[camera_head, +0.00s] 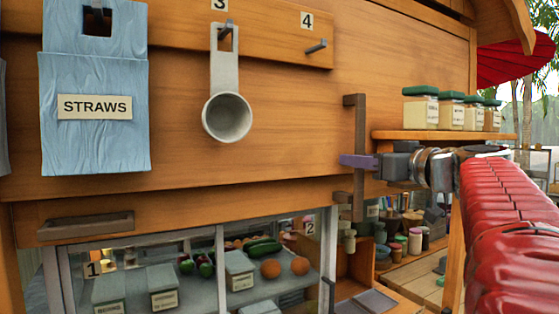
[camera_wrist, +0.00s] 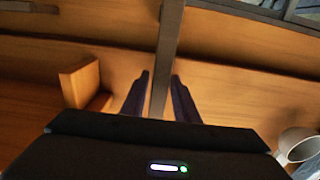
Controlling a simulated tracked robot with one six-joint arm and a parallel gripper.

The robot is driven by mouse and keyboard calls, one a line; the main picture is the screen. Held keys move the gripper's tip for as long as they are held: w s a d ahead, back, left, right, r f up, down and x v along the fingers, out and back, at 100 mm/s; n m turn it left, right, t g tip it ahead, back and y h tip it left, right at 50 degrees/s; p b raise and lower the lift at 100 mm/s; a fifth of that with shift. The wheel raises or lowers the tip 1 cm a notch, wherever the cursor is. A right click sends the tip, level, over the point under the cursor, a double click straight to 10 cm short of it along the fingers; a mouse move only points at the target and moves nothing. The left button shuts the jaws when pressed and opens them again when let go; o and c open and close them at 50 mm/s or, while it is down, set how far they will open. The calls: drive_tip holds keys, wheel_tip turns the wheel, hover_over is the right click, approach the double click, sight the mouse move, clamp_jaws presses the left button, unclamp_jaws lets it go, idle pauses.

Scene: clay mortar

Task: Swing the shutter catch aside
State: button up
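The shutter catch is most likely the dark brown upright bar (camera_head: 359,118) on the wooden front, right of the middle in the head view. It stands vertical, and its lower end reaches down over the board above the glass display. My gripper (camera_head: 358,161) is at the bar's mid-height, coming in from the right. In the wrist view the bar (camera_wrist: 166,60) runs between the two dark fingers of my gripper (camera_wrist: 160,85). A narrow gap shows on the bar's left side; the right finger looks close to or touching it. The fingers appear open around the bar.
A blue STRAWS holder (camera_head: 95,150) and a grey scoop (camera_head: 228,117) hang to the left. Several green-lidded jars (camera_head: 421,108) stand on a shelf (camera_head: 440,135) above my arm. A dark handle (camera_head: 85,226) sits low left, above the glass display with boxes and vegetables.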

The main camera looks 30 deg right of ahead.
clamp_jaws()
